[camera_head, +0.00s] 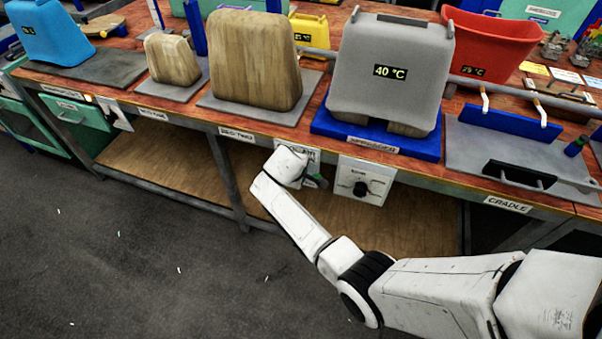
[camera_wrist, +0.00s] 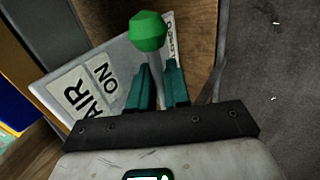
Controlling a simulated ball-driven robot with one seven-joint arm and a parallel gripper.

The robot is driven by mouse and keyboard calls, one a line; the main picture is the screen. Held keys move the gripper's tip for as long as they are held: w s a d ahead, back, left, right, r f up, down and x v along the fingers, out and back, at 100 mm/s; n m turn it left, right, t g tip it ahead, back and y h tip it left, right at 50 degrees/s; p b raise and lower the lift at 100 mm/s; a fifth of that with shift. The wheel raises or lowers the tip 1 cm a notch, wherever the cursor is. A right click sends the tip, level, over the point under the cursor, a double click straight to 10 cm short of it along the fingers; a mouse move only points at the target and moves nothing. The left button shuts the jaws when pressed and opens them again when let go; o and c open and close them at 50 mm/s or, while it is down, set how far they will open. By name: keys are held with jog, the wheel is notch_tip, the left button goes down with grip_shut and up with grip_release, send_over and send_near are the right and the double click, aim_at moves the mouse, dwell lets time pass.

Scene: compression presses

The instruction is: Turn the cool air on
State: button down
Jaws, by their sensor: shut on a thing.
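The air lever has a green knob (camera_wrist: 148,30) on a grey stem (camera_wrist: 156,72). It stands out from a white panel (camera_wrist: 118,58) with "AIR" and "ON" labels on its left side in the wrist view. A second label right of the knob is partly hidden and unreadable. My gripper (camera_wrist: 158,82) has its teal fingers closed around the stem, just below the knob. In the head view my gripper (camera_head: 314,180) is at the air panel (camera_head: 308,152) under the bench edge and covers much of it, so the lever is hard to make out.
A white dial panel (camera_head: 366,182) hangs just right of my gripper. Above it, a grey press cover reading 40 °C (camera_head: 388,98) sits on a blue base (camera_head: 340,128). A wooden block (camera_head: 255,60) stands left of it, a red bin (camera_head: 490,42) right.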

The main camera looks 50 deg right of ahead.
dwell(0.4)
jog(key=c, duration=1.3)
grip_release()
jog(key=shift+o, duration=0.2)
jog(key=shift+r, duration=0.15)
jog(key=p+v, duration=0.1)
jog(key=v, duration=0.9)
jog(key=shift+a+r, duration=0.2)
jog(key=s+a+m+y, duration=0.1)
jog(key=s+a, duration=0.3)
jog(key=s, duration=0.5)
jog(key=s+a+f+m+y, duration=0.1)
jog(key=s+a+m+y, duration=0.1)
jog(key=s+a, duration=0.3)
jog(key=s+a+m+g+y, duration=0.1)
jog(key=s+a+y, duration=0.2)
jog(key=s, duration=1)
jog(key=shift+a+f, duration=0.25)
jog(key=shift+a, duration=0.6)
